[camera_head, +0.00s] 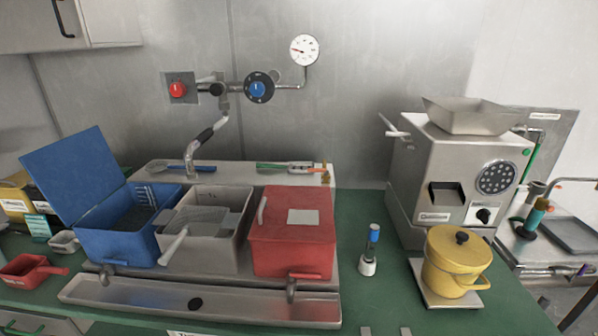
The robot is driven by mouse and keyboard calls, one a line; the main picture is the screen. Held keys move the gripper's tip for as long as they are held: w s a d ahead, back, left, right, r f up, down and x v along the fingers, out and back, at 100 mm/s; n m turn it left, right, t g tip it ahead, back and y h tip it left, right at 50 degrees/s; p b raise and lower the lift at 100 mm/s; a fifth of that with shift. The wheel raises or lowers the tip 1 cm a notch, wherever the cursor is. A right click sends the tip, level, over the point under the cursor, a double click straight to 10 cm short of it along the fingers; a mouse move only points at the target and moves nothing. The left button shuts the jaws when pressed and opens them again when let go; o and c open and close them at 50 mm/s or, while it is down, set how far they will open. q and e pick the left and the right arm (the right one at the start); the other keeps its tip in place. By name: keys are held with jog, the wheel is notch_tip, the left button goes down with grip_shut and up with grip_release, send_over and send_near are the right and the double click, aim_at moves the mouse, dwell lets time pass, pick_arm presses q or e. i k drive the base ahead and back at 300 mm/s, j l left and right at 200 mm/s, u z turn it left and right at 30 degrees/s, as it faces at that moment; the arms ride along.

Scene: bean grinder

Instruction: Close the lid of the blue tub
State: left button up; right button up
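The blue tub (118,243) stands at the left end of a row of three tubs on a metal stand. Its blue lid (75,172) is open, tilted up and back to the left, so the inside shows. A dark slotted or ribbed piece is visible inside the tub. A small tap is at the tub's lower front. Neither of my grippers can be made out in the head view, and nothing is seen touching the lid.
An open grey tub (200,257) with a scoop and a closed red tub (292,250) stand to the right. A faucet (205,137) rises behind. A metal trough (150,296) runs in front. A red scoop (28,270) lies left. The grinder (450,165) and yellow pot (452,268) stand right.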

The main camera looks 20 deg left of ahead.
aim_at(74, 173)
jog(key=k+j, duration=0.1)
jog(key=j, duration=0.45)
jog(key=k+j, duration=0.1)
jog(key=j, duration=0.45)
jog(key=k+j, duration=0.1)
jog(key=j, duration=0.45)
jog(key=k+j, duration=0.1)
jog(key=j, duration=0.45)
jog(key=k+j, duration=0.1)
jog(key=j, duration=0.45)
jog(key=k+j, duration=0.1)
jog(key=j, duration=0.45)
jog(key=k+j+z, duration=0.1)
jog(key=j, duration=0.45)
jog(key=k+j, duration=0.1)
jog(key=j, duration=0.45)
